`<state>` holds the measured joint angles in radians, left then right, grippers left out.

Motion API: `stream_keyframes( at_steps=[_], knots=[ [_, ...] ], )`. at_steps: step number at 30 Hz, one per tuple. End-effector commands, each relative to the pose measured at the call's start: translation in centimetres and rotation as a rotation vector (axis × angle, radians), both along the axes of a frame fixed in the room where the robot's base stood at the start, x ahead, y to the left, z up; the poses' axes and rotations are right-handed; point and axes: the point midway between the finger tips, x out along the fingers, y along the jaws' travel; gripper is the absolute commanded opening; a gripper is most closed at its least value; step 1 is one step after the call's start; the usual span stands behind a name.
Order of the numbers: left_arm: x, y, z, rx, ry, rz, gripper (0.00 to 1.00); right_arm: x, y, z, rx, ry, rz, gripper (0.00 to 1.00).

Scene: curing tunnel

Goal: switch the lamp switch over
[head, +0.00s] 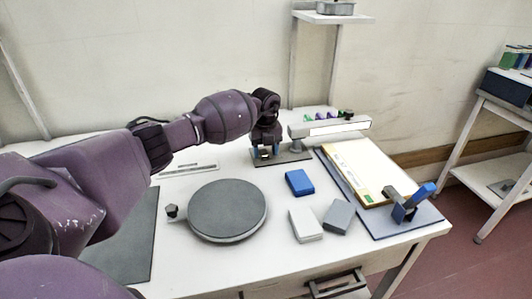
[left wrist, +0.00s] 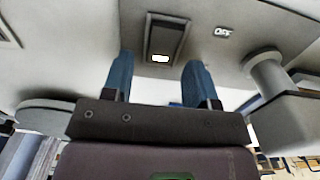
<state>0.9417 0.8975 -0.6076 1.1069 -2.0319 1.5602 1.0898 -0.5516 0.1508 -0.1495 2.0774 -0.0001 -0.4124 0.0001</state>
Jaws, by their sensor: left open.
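The desk lamp (head: 330,127) stands at the back of the table, its long white head over a dark base plate (head: 295,155). My left gripper (head: 265,153) points down over the left part of that base. In the left wrist view the lamp switch (left wrist: 164,40) is a dark rocker in a frame, with a small bright white patch at one end. An "OFF" label (left wrist: 223,32) is beside it. The blue fingers of my left gripper (left wrist: 160,82) are apart, with the switch beyond and between their tips; nothing is held. In the head view the gripper hides the switch.
A round grey disc (head: 228,209) lies in front of my left arm. Blue (head: 299,182), white (head: 305,224) and grey (head: 338,216) blocks lie near the middle. A clipboard (head: 375,205) with paper and a blue-handled tool (head: 408,205) are at the right. The lamp post (left wrist: 265,70) stands close to the fingers.

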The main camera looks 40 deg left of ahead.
Motion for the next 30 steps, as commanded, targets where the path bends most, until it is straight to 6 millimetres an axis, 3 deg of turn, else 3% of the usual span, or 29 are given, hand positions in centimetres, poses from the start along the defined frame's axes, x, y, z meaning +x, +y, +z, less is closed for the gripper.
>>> stream_keyframes(
  at_steps=[12,22,30],
  knots=[
    [0.0,0.0,-0.7,0.0,-0.001,0.0,0.53,-0.2,0.2,-0.1,0.008,0.002,-0.007,0.51],
    [0.0,0.0,-0.7,0.0,-0.001,0.0,0.04,-0.3,0.0,-0.1,0.0,0.005,0.0,0.51],
    [0.2,0.2,-0.9,-0.062,0.058,0.003,0.04,-0.7,-0.1,-1.2,-0.005,0.022,0.004,0.51]
  ],
)
